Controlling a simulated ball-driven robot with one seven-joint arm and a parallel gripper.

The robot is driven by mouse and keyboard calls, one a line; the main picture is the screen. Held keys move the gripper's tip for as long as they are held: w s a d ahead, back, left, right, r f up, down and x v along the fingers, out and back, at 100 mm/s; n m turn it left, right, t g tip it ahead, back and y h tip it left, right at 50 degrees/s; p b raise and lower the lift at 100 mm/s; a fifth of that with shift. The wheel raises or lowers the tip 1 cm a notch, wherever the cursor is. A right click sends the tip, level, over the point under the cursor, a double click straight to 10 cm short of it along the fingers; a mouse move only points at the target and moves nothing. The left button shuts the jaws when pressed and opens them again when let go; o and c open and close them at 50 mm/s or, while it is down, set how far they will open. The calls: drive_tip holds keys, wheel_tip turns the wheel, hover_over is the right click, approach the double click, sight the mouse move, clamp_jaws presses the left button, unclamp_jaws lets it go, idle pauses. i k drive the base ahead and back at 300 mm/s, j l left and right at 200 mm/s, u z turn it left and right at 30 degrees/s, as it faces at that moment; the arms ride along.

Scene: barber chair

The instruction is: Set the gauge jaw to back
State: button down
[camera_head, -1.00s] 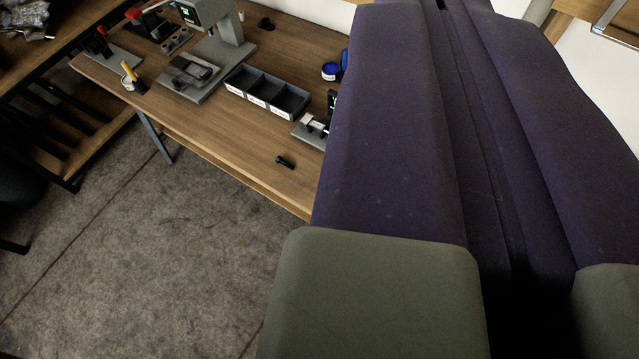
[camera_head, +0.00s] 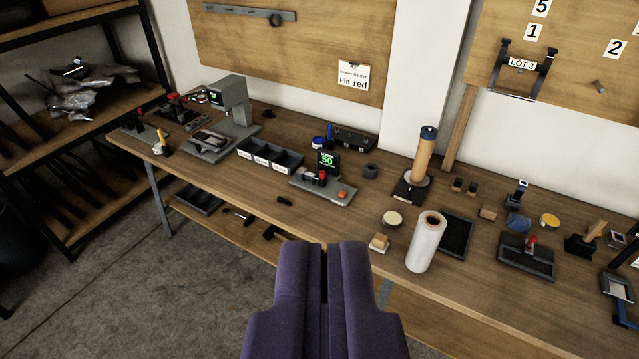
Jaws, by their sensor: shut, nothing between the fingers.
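A small gauge-like device with a green display reading about 50 (camera_head: 328,160) stands mid-table in the head view. Its flat grey base (camera_head: 328,194) carries dark and red parts (camera_head: 318,178) and an orange piece (camera_head: 342,194). I cannot tell for sure which part is the jaw or how it is set. A taller grey stand (camera_head: 232,97) with its own small screen is farther left on the table.
A black three-bin tray (camera_head: 270,157) is left of the gauge. A white roll (camera_head: 426,242) and an upright wooden cylinder (camera_head: 424,155) stand right. Grey floor is clear at left.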

sight(322, 181)
drive_tip(key=i+j, duration=0.2)
drive_tip(key=i, duration=0.75)
drive_tip(key=i+j+u, duration=0.1)
drive_tip(key=i, duration=0.85)
drive_tip(key=i+j, duration=0.2)
drive_tip(key=i, duration=0.75)
